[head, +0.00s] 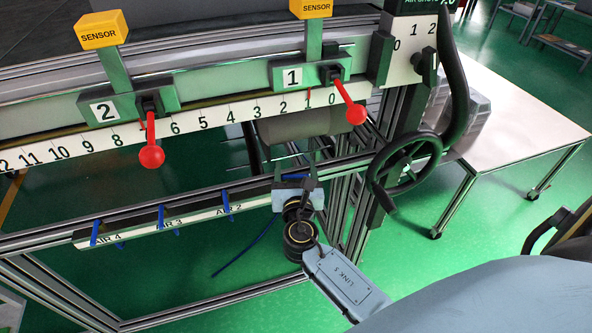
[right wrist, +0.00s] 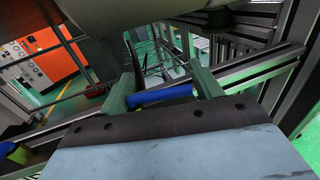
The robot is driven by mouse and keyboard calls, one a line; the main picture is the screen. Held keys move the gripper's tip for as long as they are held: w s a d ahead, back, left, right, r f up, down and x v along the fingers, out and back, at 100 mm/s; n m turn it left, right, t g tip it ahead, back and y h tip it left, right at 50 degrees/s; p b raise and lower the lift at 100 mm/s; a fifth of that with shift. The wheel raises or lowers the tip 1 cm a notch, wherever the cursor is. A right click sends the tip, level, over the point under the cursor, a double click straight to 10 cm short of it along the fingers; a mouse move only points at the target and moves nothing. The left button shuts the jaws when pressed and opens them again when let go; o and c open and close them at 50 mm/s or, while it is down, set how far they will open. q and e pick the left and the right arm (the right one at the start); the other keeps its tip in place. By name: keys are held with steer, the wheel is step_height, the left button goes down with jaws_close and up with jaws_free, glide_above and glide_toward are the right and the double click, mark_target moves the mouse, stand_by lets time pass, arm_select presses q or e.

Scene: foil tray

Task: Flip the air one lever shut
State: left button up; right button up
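The air one lever is most likely the blue bar (right wrist: 162,95) in the right wrist view. It lies crosswise between the two green fingers of my right gripper (right wrist: 162,90), which stand wide apart. In the head view my right gripper (head: 294,184) is at the right end of the labelled air rail and covers the air one label. A little blue shows at the gripper there. Whether the fingers touch the lever I cannot tell. The blue levers of air two (head: 226,202), air three (head: 161,217) and air four (head: 95,233) stand along the rail to the left. My left gripper is not in view.
Two red-knobbed levers (head: 152,156) (head: 356,113) hang from the numbered scale above the rail. A black handwheel (head: 405,172) stands right of my gripper. A thin blue hose (head: 245,250) hangs below the rail. A white table (head: 520,120) stands farther right.

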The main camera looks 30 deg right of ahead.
steer(key=c, duration=0.3)
steer(key=shift+w+d+r+n+t+y+p, duration=0.1)
steer(key=shift+n+t+y+p, duration=0.15)
steer(key=shift+n+y+p, duration=0.25)
steer(key=shift+w+d+n+t+y+p, duration=0.15)
steer(key=shift+n+t+y, duration=0.15)
steer(key=shift+y, duration=0.4)
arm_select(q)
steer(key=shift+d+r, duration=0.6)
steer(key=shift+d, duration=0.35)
arm_select(e)
steer(key=shift+w+a+n+t+y, duration=0.2)
steer(key=shift+n+y, duration=0.2)
steer(key=shift+y, duration=0.2)
steer(key=shift+w+a+n+t+y, duration=0.15)
steer(key=shift+n+y, duration=0.25)
steer(key=shift+y, duration=0.2)
steer(key=o, duration=0.9)
steer(key=shift+s+d, duration=0.15)
steer(key=shift+o, duration=0.2)
steer(key=shift+s, duration=0.2)
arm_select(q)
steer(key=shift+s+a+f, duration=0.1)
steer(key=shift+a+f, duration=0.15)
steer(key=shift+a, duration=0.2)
arm_select(e)
steer(key=v, duration=1.3)
